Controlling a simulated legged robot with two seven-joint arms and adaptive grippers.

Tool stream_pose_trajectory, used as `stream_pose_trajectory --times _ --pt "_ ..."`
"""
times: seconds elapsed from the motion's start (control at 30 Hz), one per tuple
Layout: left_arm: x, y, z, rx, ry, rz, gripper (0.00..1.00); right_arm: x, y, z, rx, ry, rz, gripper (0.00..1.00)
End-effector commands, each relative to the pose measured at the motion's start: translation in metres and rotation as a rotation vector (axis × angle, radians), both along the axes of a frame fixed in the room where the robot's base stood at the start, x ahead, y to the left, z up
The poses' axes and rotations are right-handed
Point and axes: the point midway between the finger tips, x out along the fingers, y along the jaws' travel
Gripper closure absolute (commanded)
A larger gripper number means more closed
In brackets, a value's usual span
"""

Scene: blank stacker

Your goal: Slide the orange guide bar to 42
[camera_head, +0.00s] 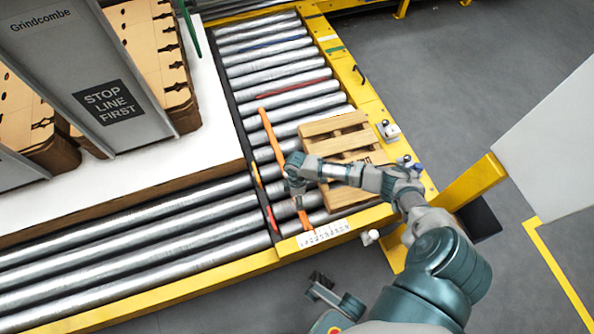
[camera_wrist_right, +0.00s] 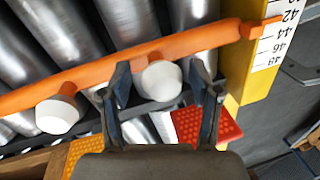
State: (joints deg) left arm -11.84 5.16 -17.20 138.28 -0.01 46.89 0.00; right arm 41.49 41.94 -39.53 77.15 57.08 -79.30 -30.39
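The orange guide bar (camera_head: 270,135) lies across the rollers, left of the wooden pallet. In the right wrist view the bar (camera_wrist_right: 95,75) runs across the picture, with white knobs on it. Its right end lies by a white scale (camera_wrist_right: 275,42), around the 42 and 44 marks; the exact reading is unclear. The scale (camera_head: 323,232) also shows on the front yellow rail. My right gripper (camera_wrist_right: 163,80) is open, its fingers on either side of one white knob (camera_wrist_right: 159,82), with small gaps. What seems to be my left gripper (camera_head: 335,296) is low in the head view, away from the bar.
The wooden pallet (camera_head: 345,145) sits on the rollers right of the bar, partly behind my right arm. Yellow rails (camera_head: 362,95) edge the conveyor.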

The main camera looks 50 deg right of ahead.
Motion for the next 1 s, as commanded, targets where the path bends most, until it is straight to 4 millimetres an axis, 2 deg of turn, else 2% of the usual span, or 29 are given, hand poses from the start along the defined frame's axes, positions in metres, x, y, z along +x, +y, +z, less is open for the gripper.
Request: stream_pose_trajectory --times 0.27,0.37,0.8,1.0 --pt "-0.001 0.001 0.001 -0.002 -0.002 0.003 0.60 0.000 0.001 0.001 0.002 0.001 0.001 0.35" --pt "-0.002 0.001 0.001 -0.002 -0.004 0.003 0.60 0.001 0.000 0.009 0.002 -0.001 0.002 0.35" --pt "-0.002 0.001 0.002 -0.003 -0.003 0.003 0.60 0.014 -0.013 0.096 0.002 0.000 0.001 0.35" --pt "-0.002 0.001 0.002 -0.004 -0.003 0.002 0.60 0.017 -0.015 0.114 0.002 0.001 0.001 0.35"
